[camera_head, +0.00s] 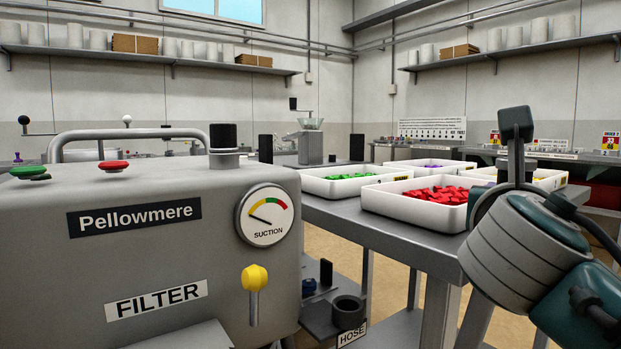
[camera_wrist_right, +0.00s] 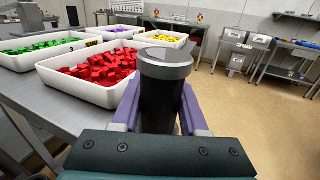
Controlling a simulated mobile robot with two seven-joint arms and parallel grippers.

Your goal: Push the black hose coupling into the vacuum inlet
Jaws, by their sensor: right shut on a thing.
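My right gripper (camera_wrist_right: 158,112) is shut on a black cylinder with a grey rim, the hose coupling (camera_wrist_right: 160,100), which stands up between its purple fingers in the right wrist view. In the head view my right arm is at the right edge, and the gripper fingers and coupling cannot be made out there. The grey vacuum unit (camera_head: 150,260) marked Pellowmere and FILTER stands at the left. A black stub in a grey collar (camera_head: 223,140) rises from its top. A black open cup (camera_head: 348,312) sits beside the unit by a HOSE label. Which opening is the inlet, I cannot tell. My left gripper is not in view.
A grey table (camera_head: 385,226) right of the unit carries white trays, including one of red pieces (camera_head: 432,208) and one of green pieces (camera_head: 340,185). A suction gauge (camera_head: 266,216) and yellow-topped lever (camera_head: 254,285) are on the unit's front. Open floor lies beyond the table.

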